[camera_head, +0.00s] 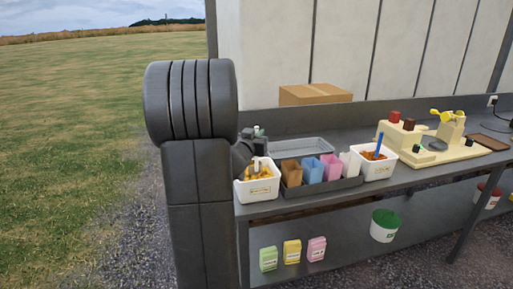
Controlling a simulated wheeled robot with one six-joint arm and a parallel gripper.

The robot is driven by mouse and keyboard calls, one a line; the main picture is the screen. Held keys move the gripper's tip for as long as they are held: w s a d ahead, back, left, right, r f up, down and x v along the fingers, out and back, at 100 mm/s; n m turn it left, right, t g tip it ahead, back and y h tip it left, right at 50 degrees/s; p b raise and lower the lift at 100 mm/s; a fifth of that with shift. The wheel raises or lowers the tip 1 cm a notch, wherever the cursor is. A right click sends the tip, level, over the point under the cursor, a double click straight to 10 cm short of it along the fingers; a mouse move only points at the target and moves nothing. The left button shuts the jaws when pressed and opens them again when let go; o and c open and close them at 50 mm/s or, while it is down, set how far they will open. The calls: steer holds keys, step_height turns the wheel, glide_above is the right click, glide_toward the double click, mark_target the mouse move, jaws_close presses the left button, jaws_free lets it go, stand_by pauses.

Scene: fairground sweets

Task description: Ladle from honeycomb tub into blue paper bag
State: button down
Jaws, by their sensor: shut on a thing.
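A white tub (258,192) with golden-yellow pieces, which look like honeycomb, stands at the left end of the counter; its label is too small to read. My gripper (257,156) is above this tub, mostly hidden by my dark arm. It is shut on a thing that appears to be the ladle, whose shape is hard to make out. The blue paper bag (312,172) stands upright in a dark rack, right of the tub, between a brown bag (291,174) and a pink bag (331,168).
A white bag (350,164) ends the rack row (322,188). A second white tub (378,171) with orange-brown pieces and a blue handle stands right. A grey tray (300,147) lies behind. A cream machine (432,148) stands farther right.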

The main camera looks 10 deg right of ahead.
step_height(320, 180, up, 8)
steer(key=p, duration=0.6)
steer(key=shift+f, duration=0.15)
steer(key=shift+w, duration=0.1)
